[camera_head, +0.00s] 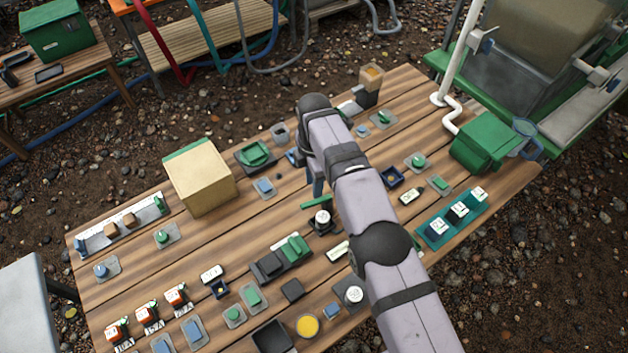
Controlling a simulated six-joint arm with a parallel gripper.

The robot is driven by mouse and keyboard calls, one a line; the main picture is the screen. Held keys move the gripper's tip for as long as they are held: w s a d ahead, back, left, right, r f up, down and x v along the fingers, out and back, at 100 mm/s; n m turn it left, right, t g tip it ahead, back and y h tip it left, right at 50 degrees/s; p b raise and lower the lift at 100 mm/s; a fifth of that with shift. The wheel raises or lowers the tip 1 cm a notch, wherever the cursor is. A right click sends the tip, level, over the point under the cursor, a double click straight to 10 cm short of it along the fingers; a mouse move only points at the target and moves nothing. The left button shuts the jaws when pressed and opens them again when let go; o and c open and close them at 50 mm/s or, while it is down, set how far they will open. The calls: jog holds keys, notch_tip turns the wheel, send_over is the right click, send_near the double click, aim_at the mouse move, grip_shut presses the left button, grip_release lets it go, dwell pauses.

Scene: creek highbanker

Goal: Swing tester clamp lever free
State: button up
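My gripper (316,187) points down over the middle of the wooden table, partly hidden behind my arm. Only a grey finger part shows, so I cannot tell whether it is open or shut. Just below it in the picture is a short green bar (314,202), beside a black round device with a white top (322,217). This bar may be the clamp lever, but I cannot be sure. Whether the gripper touches it is unclear. A dark block with green parts (280,259) lies to the lower left.
A tan box (199,180) stands at the left and a green pump-like unit (486,146) at the right edge. A teal rack (452,219) holds labelled blocks. Several small switches and buttons, and a yellow disc (307,326), crowd the wooden table (140,275).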

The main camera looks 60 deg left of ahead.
aim_at(314, 201)
jog(key=shift+f+b, duration=1.05)
jog(key=shift+f, duration=0.9)
notch_tip(314, 201, down, 4)
jog(key=b, duration=0.4)
jog(key=shift+r, duration=0.1)
jog(key=c, duration=0.3)
jog(key=o, duration=0.3)
jog(key=shift+r+p, duration=2.75)
jog(key=shift+r, duration=0.85)
jog(key=shift+w, duration=0.1)
